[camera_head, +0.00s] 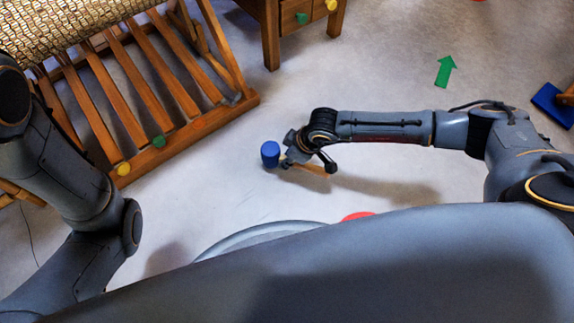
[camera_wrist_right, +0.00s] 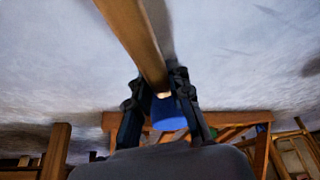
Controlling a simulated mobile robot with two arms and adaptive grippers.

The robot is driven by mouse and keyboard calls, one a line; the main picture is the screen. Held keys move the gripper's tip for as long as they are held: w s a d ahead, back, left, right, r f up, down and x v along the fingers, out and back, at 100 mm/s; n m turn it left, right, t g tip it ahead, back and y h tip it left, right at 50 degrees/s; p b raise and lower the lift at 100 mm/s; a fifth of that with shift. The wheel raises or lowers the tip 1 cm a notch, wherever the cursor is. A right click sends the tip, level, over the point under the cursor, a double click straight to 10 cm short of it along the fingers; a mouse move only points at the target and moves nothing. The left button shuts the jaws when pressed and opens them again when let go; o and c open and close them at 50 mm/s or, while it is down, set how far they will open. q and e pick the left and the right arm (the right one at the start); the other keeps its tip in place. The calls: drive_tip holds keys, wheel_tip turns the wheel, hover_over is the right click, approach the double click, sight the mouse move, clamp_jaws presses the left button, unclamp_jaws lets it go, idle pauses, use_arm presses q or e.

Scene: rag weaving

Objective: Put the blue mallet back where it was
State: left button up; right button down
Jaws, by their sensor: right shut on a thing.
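The blue mallet has a blue cylindrical head (camera_head: 270,154) and a pale wooden handle (camera_head: 312,168). My right gripper (camera_head: 290,160) is shut on the mallet near its head, above the grey floor in the middle of the head view. In the right wrist view, the two dark fingers of my right gripper (camera_wrist_right: 158,90) stand either side of the mallet. The handle (camera_wrist_right: 135,38) runs up out of the picture and the blue head (camera_wrist_right: 168,115) shows low between the fingers. My left arm shows at the left of the head view, but its gripper is out of sight.
A wooden loom frame (camera_head: 195,129) with slats and woven cloth stands at the upper left, with green and yellow knobs. A wooden table leg (camera_head: 270,40) stands at the top. A green arrow (camera_head: 445,71) marks the floor. A blue object (camera_head: 553,104) lies at the right edge. Open floor lies between.

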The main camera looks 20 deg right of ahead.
drive_tip(key=shift+w+f+b, duration=0.1)
drive_tip(key=shift+f+b, duration=0.65)
drive_tip(key=shift+f, duration=0.85)
drive_tip(key=shift+f, duration=0.1)
drive_tip(key=shift+f, duration=0.15)
drive_tip(key=c, duration=1.2)
unclamp_jaws()
